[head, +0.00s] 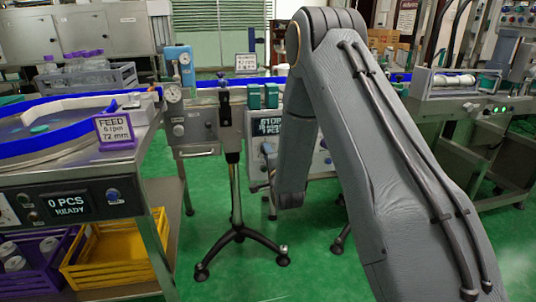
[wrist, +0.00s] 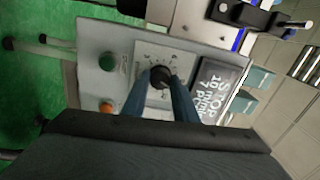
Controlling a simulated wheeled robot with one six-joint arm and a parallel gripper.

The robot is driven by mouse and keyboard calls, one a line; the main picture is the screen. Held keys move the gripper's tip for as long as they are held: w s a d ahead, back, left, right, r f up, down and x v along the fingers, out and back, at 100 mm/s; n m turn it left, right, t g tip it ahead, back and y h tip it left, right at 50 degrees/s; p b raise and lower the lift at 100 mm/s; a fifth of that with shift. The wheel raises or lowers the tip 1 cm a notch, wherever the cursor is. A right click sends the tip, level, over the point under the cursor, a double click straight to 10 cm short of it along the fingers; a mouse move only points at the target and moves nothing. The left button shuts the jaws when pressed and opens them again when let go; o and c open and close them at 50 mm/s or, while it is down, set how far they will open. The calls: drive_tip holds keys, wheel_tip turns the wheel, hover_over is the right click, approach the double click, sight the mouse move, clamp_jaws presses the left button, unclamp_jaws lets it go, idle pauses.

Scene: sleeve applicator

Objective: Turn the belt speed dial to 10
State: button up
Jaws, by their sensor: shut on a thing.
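In the wrist view a round black dial (wrist: 160,74) sits on a pale scale plate with tick marks on a grey control panel (wrist: 88,82). Its label and pointer setting cannot be read. My gripper (wrist: 161,80) has its two blue fingers on either side of the dial and is shut on it. Beside the dial a dark display (wrist: 215,88) shows STOP with smaller lines, seen sideways.
A green button (wrist: 107,61) and an orange button (wrist: 106,107) are on the panel close to the fingers. In the head view a black tripod stand (head: 237,235) is left of my arm. The feed table (head: 60,180) is at left.

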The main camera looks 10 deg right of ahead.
idle(0.5)
drive_tip(key=o, duration=1.1)
drive_tip(key=shift+c, duration=0.2)
drive_tip(key=s, duration=0.8)
drive_tip(key=shift+p, duration=0.3)
